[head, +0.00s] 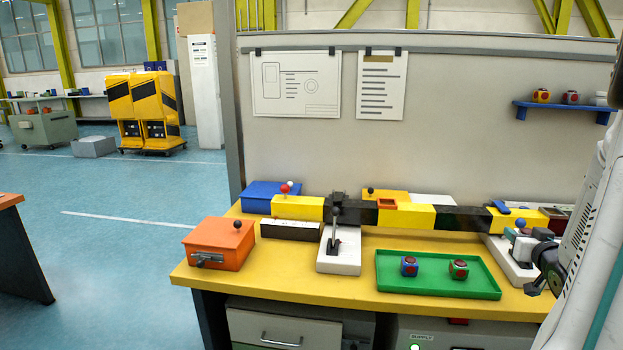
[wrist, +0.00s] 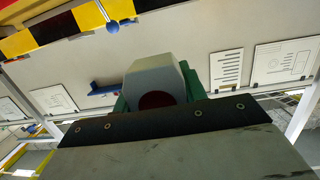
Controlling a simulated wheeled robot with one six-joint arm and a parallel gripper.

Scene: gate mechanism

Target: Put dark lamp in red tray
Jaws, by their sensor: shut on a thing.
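My gripper (head: 540,262) is at the right of the bench, in front of a white lever base. In the wrist view it is shut on a small block with a dark round face, which I take as the dark lamp (wrist: 157,99). Green parts show on both sides of a pale grey piece there; the fingertips are largely hidden. A dark red, tray-like thing (head: 556,213) shows at the bench's right rear, mostly hidden by my arm; I cannot tell clearly whether it is the red tray.
A yellow-and-black gate bar (head: 405,215) runs along the bench. A lever on a white base (head: 340,262) and an orange box (head: 219,246) stand left. A blue shelf (head: 560,108) hangs above.

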